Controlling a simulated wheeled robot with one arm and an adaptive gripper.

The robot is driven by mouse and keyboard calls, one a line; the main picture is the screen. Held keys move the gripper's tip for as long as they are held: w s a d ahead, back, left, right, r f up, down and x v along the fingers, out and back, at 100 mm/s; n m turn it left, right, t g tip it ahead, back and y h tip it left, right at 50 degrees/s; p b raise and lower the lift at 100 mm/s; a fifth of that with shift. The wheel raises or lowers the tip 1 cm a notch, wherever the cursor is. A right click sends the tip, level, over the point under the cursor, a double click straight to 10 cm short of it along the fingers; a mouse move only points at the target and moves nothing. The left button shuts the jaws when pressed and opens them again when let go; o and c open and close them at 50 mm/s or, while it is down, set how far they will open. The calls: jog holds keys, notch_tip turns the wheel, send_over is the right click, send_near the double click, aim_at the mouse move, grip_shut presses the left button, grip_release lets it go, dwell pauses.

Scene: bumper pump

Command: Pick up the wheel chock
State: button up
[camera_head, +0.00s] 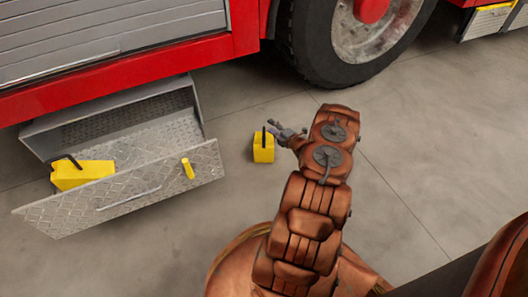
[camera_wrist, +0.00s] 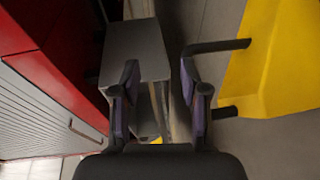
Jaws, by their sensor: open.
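A yellow wheel chock (camera_head: 263,154) with a black handle stands on the concrete floor in the head view. My gripper (camera_head: 279,131) is open and just to the right of its handle. In the wrist view, the yellow chock (camera_wrist: 275,65) fills the right side, and its black handle (camera_wrist: 222,46) reaches left toward the right finger of my open gripper (camera_wrist: 163,85). Part of the handle is hidden by that finger, and I cannot tell whether they touch. A second yellow chock (camera_head: 82,174) with a black handle lies in the open drawer.
The open metal drawer (camera_head: 160,190), with a yellow latch (camera_head: 188,168), juts from the red truck (camera_head: 120,73) at left. A large truck tyre (camera_head: 318,45) stands behind my gripper. The floor (camera_head: 420,150) at right is clear.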

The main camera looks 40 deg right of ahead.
aim_at(264, 128)
jog(key=shift+n+t, duration=0.4)
jog(key=shift+t, duration=0.4)
jog(key=shift+w+a+f+b, duration=0.1)
jog(key=shift+a+f+b, duration=0.15)
jog(key=shift+f+b, duration=0.45)
jog(key=shift+w+a+f+b, duration=0.1)
jog(key=shift+a+f+b, duration=0.1)
jog(key=shift+f+b, duration=0.5)
jog(key=shift+w+a+f+b, duration=0.1)
jog(key=shift+a+f+b, duration=0.15)
jog(key=shift+f+b, duration=0.45)
jog(key=shift+w+d+r+b, duration=0.1)
jog(key=shift+w+b, duration=0.65)
jog(key=shift+w, duration=1.2)
grip_shut()
